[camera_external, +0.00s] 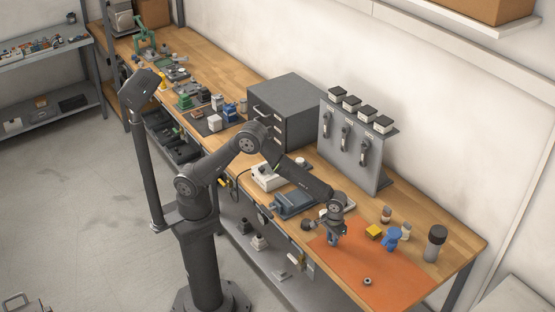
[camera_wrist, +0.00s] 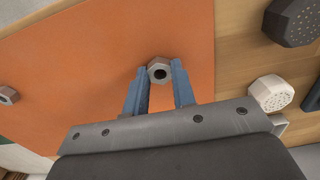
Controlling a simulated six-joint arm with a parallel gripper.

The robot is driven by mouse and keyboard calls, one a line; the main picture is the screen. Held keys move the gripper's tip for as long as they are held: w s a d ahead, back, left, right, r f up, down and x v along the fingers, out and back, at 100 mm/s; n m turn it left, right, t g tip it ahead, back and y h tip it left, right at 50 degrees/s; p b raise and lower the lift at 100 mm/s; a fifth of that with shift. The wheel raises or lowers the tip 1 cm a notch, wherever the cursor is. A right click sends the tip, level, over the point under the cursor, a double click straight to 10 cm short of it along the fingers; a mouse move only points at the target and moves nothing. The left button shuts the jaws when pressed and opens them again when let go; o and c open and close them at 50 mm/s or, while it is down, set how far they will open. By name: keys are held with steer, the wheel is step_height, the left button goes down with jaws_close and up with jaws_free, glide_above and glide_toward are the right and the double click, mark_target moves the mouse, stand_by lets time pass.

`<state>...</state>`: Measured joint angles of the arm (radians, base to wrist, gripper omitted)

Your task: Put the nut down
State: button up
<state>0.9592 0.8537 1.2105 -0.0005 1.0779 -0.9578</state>
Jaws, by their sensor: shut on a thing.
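A grey hex nut (camera_wrist: 160,70) with a dark hole sits between the blue fingertips of my gripper (camera_wrist: 159,77), which is shut on it. In the external view my gripper (camera_external: 333,239) points down over the left part of the orange mat (camera_external: 400,274). The held nut cannot be made out there. I cannot tell whether it touches the mat. A second grey nut (camera_external: 367,281) lies on the mat near its front edge. It also shows at the left edge of the wrist view (camera_wrist: 8,95).
A yellow block (camera_external: 374,232), a blue part (camera_external: 393,238) and a dark-capped cylinder (camera_external: 437,243) stand right of my gripper. A blue-grey vise-like block (camera_external: 294,204) is to its left. The mat between my gripper and the second nut is clear.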

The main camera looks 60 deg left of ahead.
steer(key=shift+f, duration=0.1)
steer(key=o, duration=1)
step_height(320, 180, up, 12)
